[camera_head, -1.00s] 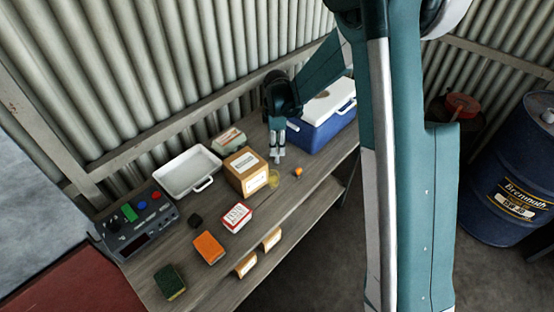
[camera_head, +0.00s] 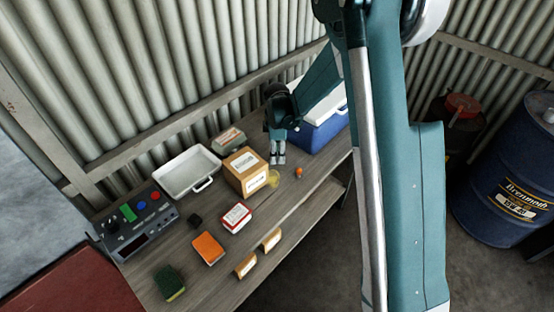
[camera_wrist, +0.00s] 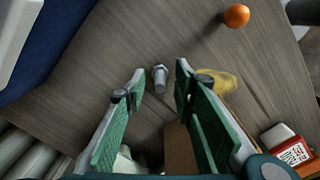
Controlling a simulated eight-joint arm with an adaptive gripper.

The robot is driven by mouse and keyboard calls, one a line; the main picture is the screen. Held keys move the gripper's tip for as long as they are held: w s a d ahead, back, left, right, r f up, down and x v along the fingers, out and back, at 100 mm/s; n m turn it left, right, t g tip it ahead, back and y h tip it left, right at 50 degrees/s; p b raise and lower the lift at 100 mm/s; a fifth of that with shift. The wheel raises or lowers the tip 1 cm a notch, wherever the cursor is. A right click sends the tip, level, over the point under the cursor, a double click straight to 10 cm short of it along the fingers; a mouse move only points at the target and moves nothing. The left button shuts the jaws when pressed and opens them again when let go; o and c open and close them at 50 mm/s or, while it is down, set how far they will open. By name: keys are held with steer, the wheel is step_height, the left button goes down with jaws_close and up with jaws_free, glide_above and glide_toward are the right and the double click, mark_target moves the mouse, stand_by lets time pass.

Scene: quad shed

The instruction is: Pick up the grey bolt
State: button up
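The grey bolt (camera_wrist: 159,77) stands on the wooden bench top in the wrist view, just beyond my fingertips and between their lines. My gripper (camera_wrist: 160,80) is open and empty, with a green-padded finger on each side. In the head view my gripper (camera_head: 277,160) hangs over the bench beside the cardboard box. I cannot make out the bolt in the head view.
A yellow translucent item (camera_wrist: 222,82) lies right of the bolt, by the right finger. An orange ball (camera_wrist: 237,15) is farther off. The cardboard box (camera_head: 245,172) and blue cooler (camera_head: 320,133) flank my gripper. A white tray (camera_head: 188,173) stands farther left.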

jaws_close()
steer(key=shift+r+p, duration=0.65)
steer(key=shift+r, duration=4.35)
